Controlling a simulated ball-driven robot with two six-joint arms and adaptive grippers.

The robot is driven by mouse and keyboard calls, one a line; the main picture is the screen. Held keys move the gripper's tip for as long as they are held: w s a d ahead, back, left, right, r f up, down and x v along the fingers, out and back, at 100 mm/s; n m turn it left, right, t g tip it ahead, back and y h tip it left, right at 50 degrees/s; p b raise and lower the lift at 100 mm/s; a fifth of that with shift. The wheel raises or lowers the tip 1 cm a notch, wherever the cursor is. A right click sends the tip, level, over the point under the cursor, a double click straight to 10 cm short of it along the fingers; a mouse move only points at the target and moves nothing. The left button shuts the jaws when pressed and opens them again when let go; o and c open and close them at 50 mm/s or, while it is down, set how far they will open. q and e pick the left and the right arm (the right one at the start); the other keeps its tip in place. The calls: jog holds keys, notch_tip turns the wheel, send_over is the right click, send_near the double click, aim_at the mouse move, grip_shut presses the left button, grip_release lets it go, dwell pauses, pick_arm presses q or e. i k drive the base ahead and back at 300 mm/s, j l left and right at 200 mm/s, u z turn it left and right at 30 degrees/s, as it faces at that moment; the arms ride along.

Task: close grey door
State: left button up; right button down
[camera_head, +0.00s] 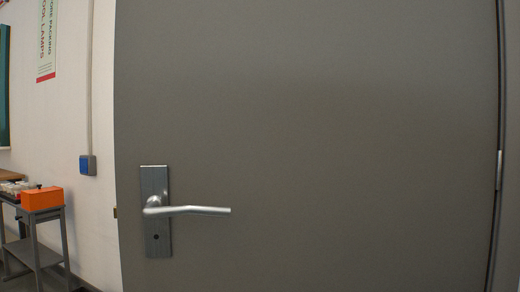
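The grey door (330,130) fills most of the head view. Its silver lever handle (190,210) sits on a metal plate (155,240) near the door's left edge and points right, about level. A small brass-coloured latch (115,212) sticks out from the left edge. A hinge (499,170) shows at the far right. The door's left edge stands in front of the pale wall, and I cannot tell how far it is open. Neither gripper shows in the head view.
On the left, a grey stand (38,250) carries an orange box (42,199), beside a table with small items. A blue wall switch (88,165) and a hanging sign (47,40) are on the pale wall (75,120). The floor before the door is out of view.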

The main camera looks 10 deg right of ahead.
aim_at(350, 145)
jog(key=z, duration=0.85)
jog(key=k+j, duration=0.05)
